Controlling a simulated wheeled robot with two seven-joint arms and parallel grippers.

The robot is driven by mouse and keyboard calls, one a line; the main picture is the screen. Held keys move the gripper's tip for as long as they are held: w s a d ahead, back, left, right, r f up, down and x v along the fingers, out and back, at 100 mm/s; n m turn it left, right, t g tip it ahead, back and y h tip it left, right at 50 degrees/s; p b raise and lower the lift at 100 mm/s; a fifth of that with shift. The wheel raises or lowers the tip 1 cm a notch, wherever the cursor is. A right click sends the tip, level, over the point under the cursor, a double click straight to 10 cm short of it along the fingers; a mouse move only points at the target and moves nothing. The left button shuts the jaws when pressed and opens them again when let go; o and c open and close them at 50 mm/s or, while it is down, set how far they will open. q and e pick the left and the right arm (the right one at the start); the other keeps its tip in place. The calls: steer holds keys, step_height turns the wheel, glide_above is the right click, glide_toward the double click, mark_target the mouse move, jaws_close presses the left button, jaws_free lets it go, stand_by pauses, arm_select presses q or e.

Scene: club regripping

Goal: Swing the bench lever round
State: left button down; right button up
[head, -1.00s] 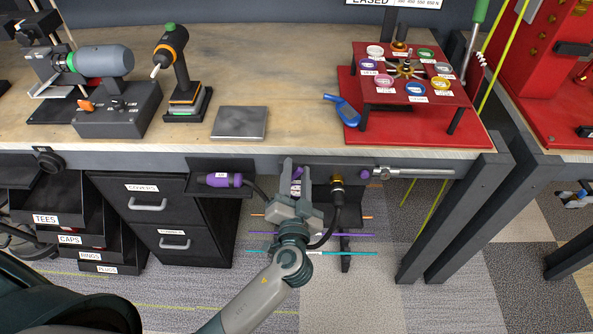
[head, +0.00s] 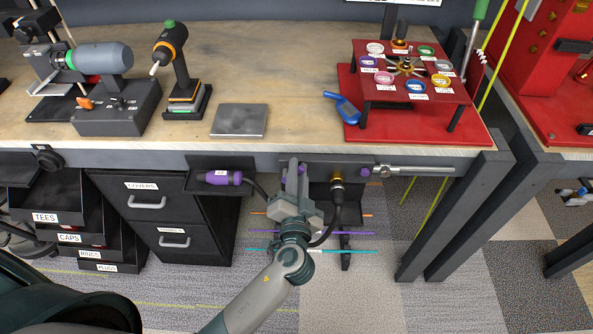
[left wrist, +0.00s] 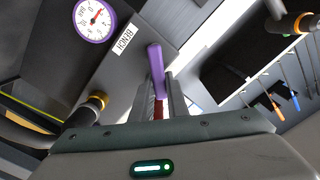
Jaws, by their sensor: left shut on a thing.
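The bench lever (left wrist: 155,65) shows in the left wrist view as a purple handle beside a white BENCH label (left wrist: 129,36). My left gripper (left wrist: 160,95) is shut on it, with the purple end sticking out past the fingers. In the head view my left gripper (head: 297,183) is under the front edge of the bench. There its fingers cover most of the lever, and only a little purple (head: 302,170) shows. My right gripper is in neither view.
A purple-rimmed gauge (left wrist: 95,19) is close by in the left wrist view. A hose with a brass-coloured fitting (head: 337,178) hangs right of the gripper. A purple-and-black tool (head: 222,178) lies in a tray at left. The drawer cabinet (head: 160,215) stands lower left.

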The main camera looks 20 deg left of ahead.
arm_select(q)
steer(key=shift+w+d+f+m, duration=0.1)
steer(key=shift+d+f+m, duration=0.3)
steer(key=shift+m, duration=0.6)
steer(key=shift+w+d+f+m+b, duration=0.15)
steer(key=shift+f+m, duration=0.35)
steer(key=shift+m, duration=0.8)
steer(key=shift+s+d+f+m+b, duration=0.15)
steer(key=shift+f+m, duration=0.3)
steer(key=shift+m, duration=0.85)
steer(key=shift+w+d+f+m+b, duration=0.2)
steer(key=shift+f+m, duration=0.3)
steer(key=shift+m, duration=0.8)
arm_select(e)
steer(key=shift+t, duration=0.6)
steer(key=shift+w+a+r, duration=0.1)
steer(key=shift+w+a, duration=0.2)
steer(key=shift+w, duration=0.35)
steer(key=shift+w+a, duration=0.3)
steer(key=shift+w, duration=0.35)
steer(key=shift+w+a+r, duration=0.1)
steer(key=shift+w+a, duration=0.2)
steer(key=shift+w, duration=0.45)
arm_select(q)
steer(key=c, duration=1.7)
jaws_free()
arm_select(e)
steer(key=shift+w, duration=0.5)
